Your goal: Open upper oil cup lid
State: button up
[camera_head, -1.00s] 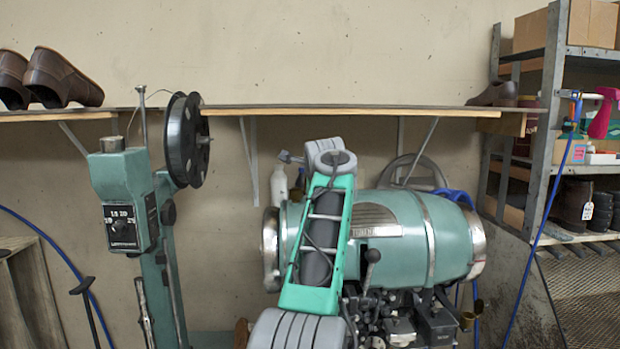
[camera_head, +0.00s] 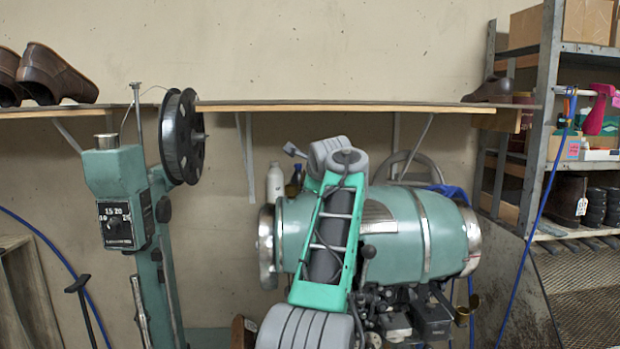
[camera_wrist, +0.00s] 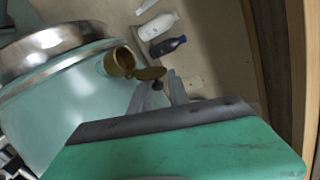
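In the wrist view, the brass oil cup (camera_wrist: 119,62) sticks out of the teal machine drum near its chrome end. Its dark mouth shows, and the brass lid (camera_wrist: 151,73) stands out beside the mouth, seemingly swung open. My gripper (camera_wrist: 158,86) has its two grey fingers apart, with a gap between them. The fingertips are close to the lid; whether they touch it I cannot tell. A small dark piece shows between them. In the head view, the teal drum (camera_head: 400,240) is partly hidden by my arm, and the upper cup and the fingers cannot be made out.
A white bottle (camera_wrist: 158,27) and a dark bottle (camera_wrist: 168,46) stand close beyond the cup. A thread spool (camera_head: 182,137) on a teal post is left of the drum. A wooden wall shelf (camera_head: 330,107) runs behind. A metal rack (camera_head: 540,130) stands at right.

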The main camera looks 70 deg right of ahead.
jog(key=shift+o, duration=1.4)
jog(key=shift+f, duration=0.1)
jog(key=b+v, duration=0.1)
jog(key=v, duration=0.6)
jog(key=shift+s+a+b, duration=0.2)
jog(key=shift+a+b, duration=0.15)
